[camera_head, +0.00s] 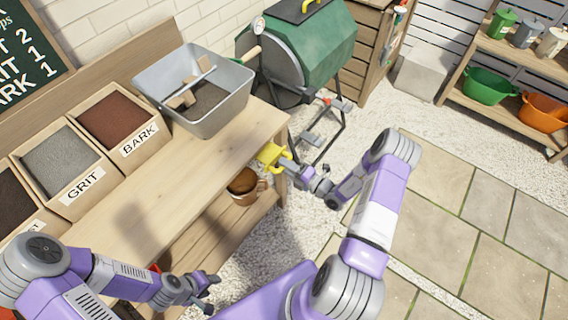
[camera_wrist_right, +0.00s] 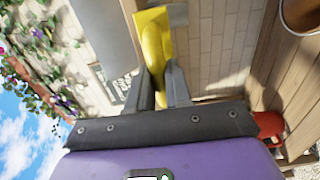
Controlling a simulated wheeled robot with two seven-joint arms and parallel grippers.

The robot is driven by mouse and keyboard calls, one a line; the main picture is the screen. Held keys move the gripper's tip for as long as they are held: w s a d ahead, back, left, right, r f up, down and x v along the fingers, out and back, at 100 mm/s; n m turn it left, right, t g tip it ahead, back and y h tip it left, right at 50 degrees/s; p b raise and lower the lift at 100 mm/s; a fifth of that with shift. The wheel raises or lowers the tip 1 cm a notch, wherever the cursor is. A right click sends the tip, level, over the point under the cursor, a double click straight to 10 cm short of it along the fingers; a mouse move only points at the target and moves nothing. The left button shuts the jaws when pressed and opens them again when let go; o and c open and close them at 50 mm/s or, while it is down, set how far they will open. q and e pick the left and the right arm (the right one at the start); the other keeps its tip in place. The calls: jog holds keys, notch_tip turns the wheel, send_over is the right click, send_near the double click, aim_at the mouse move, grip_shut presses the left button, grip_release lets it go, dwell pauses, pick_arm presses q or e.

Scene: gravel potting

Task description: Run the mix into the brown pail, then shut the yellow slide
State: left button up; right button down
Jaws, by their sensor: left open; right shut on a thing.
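The yellow slide (camera_head: 268,154) sticks out at the front right edge of the wooden bench. My right gripper (camera_head: 287,164) is shut on its yellow handle; in the right wrist view the handle (camera_wrist_right: 153,45) stands between the two fingers. The brown pail (camera_head: 246,196) is below the bench edge, just under the slide, partly hidden by the bench. Its rim shows at the top right of the right wrist view (camera_wrist_right: 300,28). I cannot tell whether mix is running or how full the pail is. My left gripper (camera_head: 210,291) is open and empty, low in front of the bench.
A grey tub (camera_head: 237,104) with dark mix and a tool stands on the bench. Open bins marked GRIT (camera_head: 88,189) and BARK (camera_head: 136,144) stand left of it. A green drum (camera_head: 310,50) is behind. Paving at right is clear.

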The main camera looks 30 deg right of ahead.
jog(key=shift+s+d, duration=0.1)
jog(key=shift+s, duration=0.3)
jog(key=shift+s+d, duration=0.25)
jog(key=shift+s, duration=0.15)
jog(key=shift+w, duration=0.1)
dwell(2.9)
jog(key=shift+x, duration=0.95)
jog(key=shift+a, duration=0.1)
jog(key=shift+x, duration=1.05)
jog(key=shift+w, duration=0.1)
